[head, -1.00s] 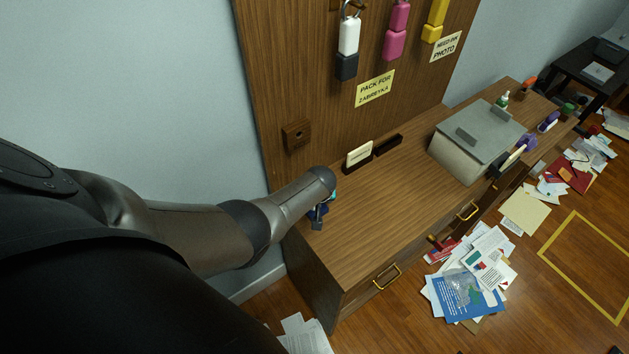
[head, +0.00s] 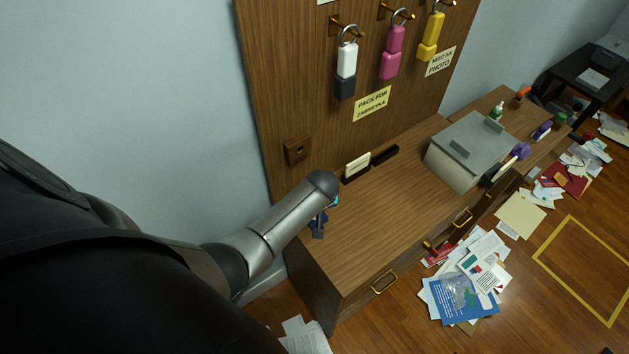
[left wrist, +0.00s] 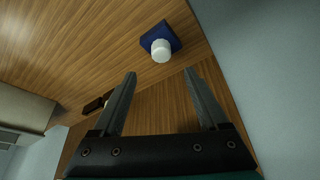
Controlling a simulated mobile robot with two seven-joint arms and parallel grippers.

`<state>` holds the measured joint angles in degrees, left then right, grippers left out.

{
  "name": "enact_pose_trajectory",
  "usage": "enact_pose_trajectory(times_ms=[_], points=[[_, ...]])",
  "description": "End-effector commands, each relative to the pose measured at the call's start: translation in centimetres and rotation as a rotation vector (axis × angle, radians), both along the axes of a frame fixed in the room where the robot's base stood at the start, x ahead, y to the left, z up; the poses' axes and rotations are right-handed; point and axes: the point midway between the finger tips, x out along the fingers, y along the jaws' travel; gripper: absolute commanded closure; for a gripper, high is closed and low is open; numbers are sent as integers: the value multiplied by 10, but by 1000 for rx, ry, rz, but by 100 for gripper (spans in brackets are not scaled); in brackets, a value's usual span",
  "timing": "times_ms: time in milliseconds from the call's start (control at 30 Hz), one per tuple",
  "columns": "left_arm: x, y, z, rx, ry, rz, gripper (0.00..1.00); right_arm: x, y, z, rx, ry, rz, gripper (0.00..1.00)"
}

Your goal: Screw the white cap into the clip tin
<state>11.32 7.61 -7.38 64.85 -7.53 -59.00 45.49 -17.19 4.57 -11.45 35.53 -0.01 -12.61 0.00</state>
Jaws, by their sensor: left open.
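The white cap (left wrist: 161,50) sits on the blue clip tin (left wrist: 172,36) on the wooden desktop in the left wrist view. I cannot tell how firmly the cap is seated. My left gripper (left wrist: 161,74) is open and empty. Its two fingertips point toward the cap, with the cap in line with the gap between them and apparently beyond the tips. In the head view, my left arm hides most of the tin and gripper; only bits of blue and a dark finger show below its end. My right gripper is in neither view.
The wooden back panel (head: 290,90) rises behind the desk, with white-black (head: 346,70), pink (head: 391,52) and yellow (head: 431,36) padlocks on hooks. A grey-topped box (head: 470,140) stands farther right. The middle desktop (head: 385,210) is clear. Papers (head: 465,290) litter the floor.

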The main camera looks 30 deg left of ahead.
Motion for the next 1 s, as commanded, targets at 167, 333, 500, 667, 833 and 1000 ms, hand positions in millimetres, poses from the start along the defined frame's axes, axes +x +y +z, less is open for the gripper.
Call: enact_pose_trajectory(times_ms=[167,333,500,667,833,1000], points=[[-6,-5,18,-1,-2,-2,23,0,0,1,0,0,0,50],[-11,-9,34,-1,-2,-1,23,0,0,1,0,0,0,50],[-15,-12,48,-1,-2,-1,23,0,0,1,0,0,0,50],[-18,-14,54,0,0,-1,23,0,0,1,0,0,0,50],[-18,-14,56,0,0,-1,23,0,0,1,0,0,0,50],[-19,-15,56,-1,0,-6,23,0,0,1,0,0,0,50]])
